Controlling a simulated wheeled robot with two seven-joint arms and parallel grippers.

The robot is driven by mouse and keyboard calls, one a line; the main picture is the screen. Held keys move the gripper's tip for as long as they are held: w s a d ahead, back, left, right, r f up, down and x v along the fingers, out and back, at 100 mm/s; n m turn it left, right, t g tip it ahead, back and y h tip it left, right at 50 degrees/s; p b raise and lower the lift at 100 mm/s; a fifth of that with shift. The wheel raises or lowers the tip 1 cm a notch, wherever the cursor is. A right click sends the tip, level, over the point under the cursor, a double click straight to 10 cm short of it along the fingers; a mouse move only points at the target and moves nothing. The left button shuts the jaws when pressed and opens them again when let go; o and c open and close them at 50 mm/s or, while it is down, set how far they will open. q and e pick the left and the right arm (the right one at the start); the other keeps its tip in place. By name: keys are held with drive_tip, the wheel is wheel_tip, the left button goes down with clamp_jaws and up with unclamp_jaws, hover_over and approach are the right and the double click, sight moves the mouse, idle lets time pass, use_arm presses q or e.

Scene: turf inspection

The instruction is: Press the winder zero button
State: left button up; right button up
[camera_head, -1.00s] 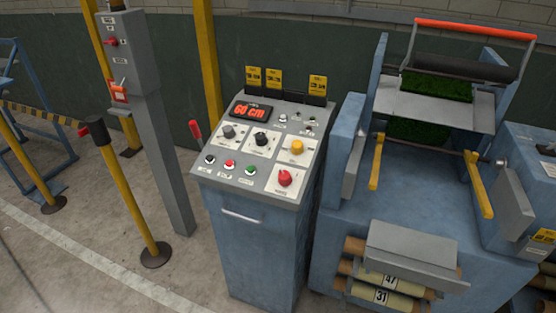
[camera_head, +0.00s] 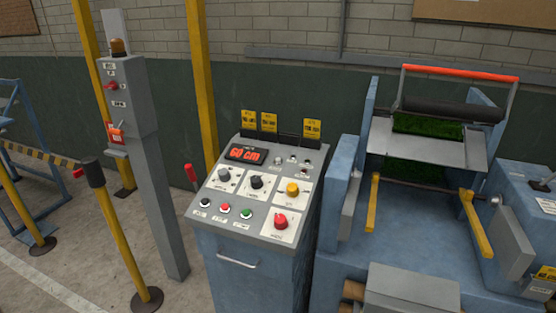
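A grey-topped control console (camera_head: 250,244) stands in the middle of the view. Its sloped panel has a red lit display (camera_head: 245,154) that seems to read 60 cm. A front row holds a black button (camera_head: 205,202), a red button (camera_head: 225,208) and a green button (camera_head: 246,213). Behind them are a grey knob (camera_head: 224,174), a black knob (camera_head: 257,182) and a yellow knob (camera_head: 292,189). A larger red knob (camera_head: 281,221) sits at the front right. The labels are too small to read, so I cannot tell which is the winder zero button. Neither gripper is in view.
A blue machine with green turf (camera_head: 428,124) and an orange-red bar (camera_head: 460,73) stands right of the console. A grey post with a control box (camera_head: 128,95) and a yellow post (camera_head: 119,230) stand left. Floor between the posts and console is clear.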

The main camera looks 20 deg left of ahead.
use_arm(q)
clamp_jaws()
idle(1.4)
